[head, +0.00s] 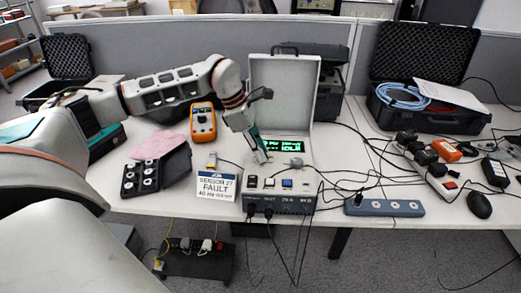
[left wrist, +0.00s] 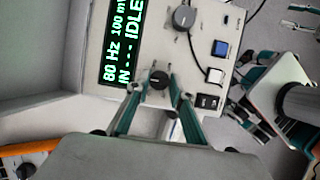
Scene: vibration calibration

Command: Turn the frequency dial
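The calibrator (head: 309,187) is an open grey case with a raised lid and a lit green display (head: 283,147). In the left wrist view the display (left wrist: 116,45) reads 80 Hz, 100 m-something, IN --- and IDLE. My left gripper (head: 263,158) points down at the panel's left part. A larger grey dial (left wrist: 184,17) sits farther along the panel, and also shows in the head view (head: 297,162). Dial labels are unreadable.
Blue (left wrist: 221,48) and white (left wrist: 214,75) buttons and a black switch (left wrist: 207,101) lie beside the dials. Cables and a power strip (head: 384,207) lie to the right.

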